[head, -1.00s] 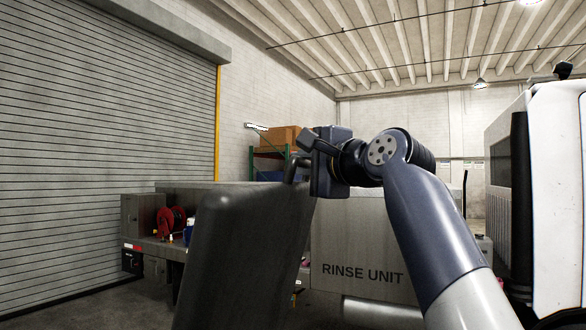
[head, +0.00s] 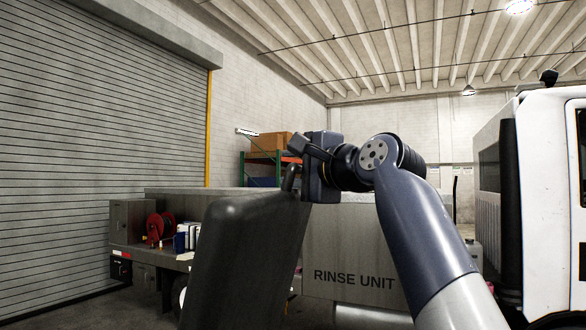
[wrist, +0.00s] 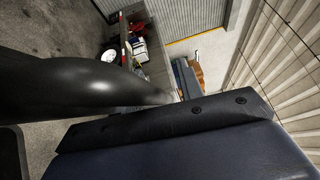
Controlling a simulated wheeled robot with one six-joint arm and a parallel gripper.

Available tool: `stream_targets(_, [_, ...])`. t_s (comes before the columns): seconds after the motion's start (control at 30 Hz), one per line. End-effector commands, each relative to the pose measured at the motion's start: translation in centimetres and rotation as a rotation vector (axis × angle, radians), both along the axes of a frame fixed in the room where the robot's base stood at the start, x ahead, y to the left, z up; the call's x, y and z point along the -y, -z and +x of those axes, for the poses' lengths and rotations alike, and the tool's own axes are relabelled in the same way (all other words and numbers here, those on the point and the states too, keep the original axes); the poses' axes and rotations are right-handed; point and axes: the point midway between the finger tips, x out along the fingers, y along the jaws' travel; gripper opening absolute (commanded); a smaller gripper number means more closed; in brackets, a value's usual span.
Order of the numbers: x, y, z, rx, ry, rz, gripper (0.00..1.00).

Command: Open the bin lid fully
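The bin lid (head: 243,262) is a dark grey panel standing steeply up in front of me in the head view, leaning a little to the right. A dark bar or handle (head: 291,177) rises from its top right corner. My gripper (head: 300,180) is at that bar, its blue-grey body just to the right. In the wrist view, a smooth dark rounded form (wrist: 85,80), apparently the bar, runs close past my gripper's dark edge. The fingertips are hidden, so I cannot tell whether they close on it. The bin's body is out of view.
A grey trailer marked RINSE UNIT (head: 345,255) stands behind the lid, with a red hose reel (head: 158,229) on its bed. A white truck cab (head: 545,190) is at the right. A roller door (head: 90,150) fills the left.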

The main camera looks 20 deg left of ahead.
Motion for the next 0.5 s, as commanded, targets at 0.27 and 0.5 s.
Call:
stream_targets(0.27, [1.2, 0.3, -0.8, 0.001, 0.001, -0.001, 0.36])
stream_targets(0.5, [5.1, 0.6, -3.3, 0.002, 0.003, 0.001, 0.36])
